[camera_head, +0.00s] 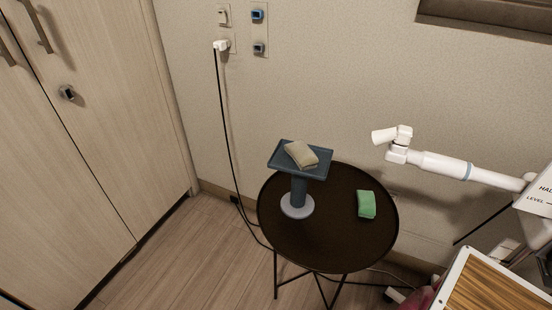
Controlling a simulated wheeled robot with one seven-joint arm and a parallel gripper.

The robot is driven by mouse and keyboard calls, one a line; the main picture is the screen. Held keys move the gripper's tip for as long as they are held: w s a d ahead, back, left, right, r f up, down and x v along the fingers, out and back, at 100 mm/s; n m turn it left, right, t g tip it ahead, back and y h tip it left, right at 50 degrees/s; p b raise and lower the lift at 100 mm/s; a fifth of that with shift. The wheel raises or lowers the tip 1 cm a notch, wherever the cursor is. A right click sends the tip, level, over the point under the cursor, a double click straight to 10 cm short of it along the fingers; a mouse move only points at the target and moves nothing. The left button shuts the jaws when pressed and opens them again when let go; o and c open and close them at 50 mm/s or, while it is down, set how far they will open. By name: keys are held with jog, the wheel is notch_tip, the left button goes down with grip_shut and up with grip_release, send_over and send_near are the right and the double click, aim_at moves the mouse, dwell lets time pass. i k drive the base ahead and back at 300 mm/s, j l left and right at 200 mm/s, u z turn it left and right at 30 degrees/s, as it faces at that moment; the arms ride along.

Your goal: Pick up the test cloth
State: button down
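Two folded cloths are in view, and I cannot tell which is the test cloth. A beige folded cloth (301,154) lies on the flat top of a blue-grey pedestal stand (299,190). A green folded cloth (366,204) lies on the dark round table (325,245), right of the stand. The stand has a pale round base and stands on the same table. Neither cloth is held by anything. My gripper is not in view.
A jointed white arm (440,164) reaches left from a white unit (540,195) with printed lettering and hangs behind the table's right side. A wood-topped, white-edged surface (490,290) is at lower right. Cabinets (90,130) stand left. A black cord (224,120) hangs from the wall socket.

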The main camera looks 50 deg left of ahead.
aim_at(305, 158)
jog(key=u, duration=1.9)
jog(key=i+j, duration=0.1)
jog(key=j, duration=0.4)
jog(key=i+j, duration=0.1)
jog(key=j, duration=0.45)
jog(key=j+z, duration=1.15)
jog(key=z, duration=0.55)
